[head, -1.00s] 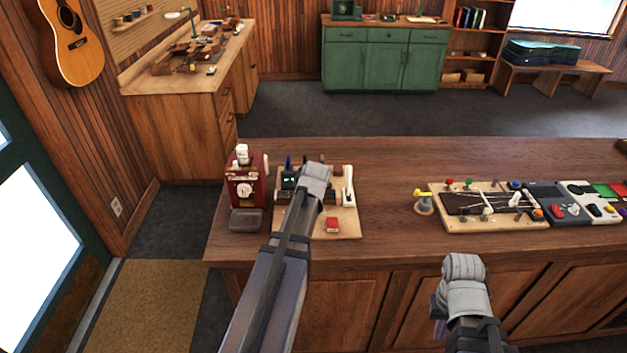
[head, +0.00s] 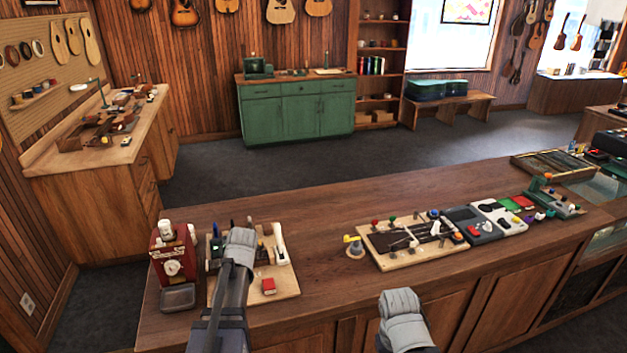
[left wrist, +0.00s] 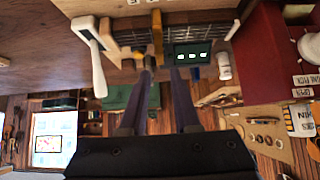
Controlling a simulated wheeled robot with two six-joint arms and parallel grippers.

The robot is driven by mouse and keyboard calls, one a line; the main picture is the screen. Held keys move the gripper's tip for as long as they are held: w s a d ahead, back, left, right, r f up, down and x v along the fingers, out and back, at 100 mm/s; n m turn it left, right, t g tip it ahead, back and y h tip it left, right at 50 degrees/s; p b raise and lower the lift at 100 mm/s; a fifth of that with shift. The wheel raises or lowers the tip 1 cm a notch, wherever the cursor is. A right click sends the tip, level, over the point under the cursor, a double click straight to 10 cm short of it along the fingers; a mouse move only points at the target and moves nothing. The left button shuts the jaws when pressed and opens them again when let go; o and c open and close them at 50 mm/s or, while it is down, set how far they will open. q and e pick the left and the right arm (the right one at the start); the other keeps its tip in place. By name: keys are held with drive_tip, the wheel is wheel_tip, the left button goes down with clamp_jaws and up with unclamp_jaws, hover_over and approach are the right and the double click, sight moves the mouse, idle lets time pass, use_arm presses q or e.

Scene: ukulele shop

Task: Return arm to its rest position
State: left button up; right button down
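My left arm (head: 238,250) reaches from the bottom edge of the head view up over a light wooden board (head: 283,285) on the counter. Its gripper is hidden there. In the left wrist view my left gripper (left wrist: 162,72) shows two dark fingers with a gap between them and nothing held. The board's tool rack, with a yellow piece (left wrist: 157,38) and a white-handled tool (left wrist: 92,62), is beyond the tips. My right arm (head: 402,315) shows only as a grey rounded link before the counter front; its fingers are out of sight.
The wooden counter (head: 320,215) has a red box device (head: 173,255) left of the board. A red block (head: 268,286) lies on the board. A fretboard fixture (head: 405,258) and a yellow-topped knob (head: 354,246) sit to the right. The middle of the counter is clear.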

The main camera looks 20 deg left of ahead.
use_arm(q)
drive_tip(key=s+d+f+m+g+h, duration=0.1)
drive_tip(key=s+d+f, duration=0.1)
drive_tip(key=d, duration=0.4)
drive_tip(key=s+d+f+m+g+b, duration=0.1)
drive_tip(key=s+d+f, duration=0.1)
drive_tip(key=d, duration=0.4)
drive_tip(key=s+d+f+m+g+h, duration=0.1)
drive_tip(key=s+d+f+m, duration=0.1)
drive_tip(key=d, duration=0.4)
drive_tip(key=shift+s+d+h, duration=0.3)
drive_tip(key=s+d+f+m+g+b, duration=0.2)
drive_tip(key=s+d+m+g, duration=0.3)
drive_tip(key=s+d, duration=1)
drive_tip(key=shift+s+d+f+m+h, duration=0.3)
drive_tip(key=shift+s+f+m+h, duration=0.1)
drive_tip(key=shift+s+f+m, duration=0.15)
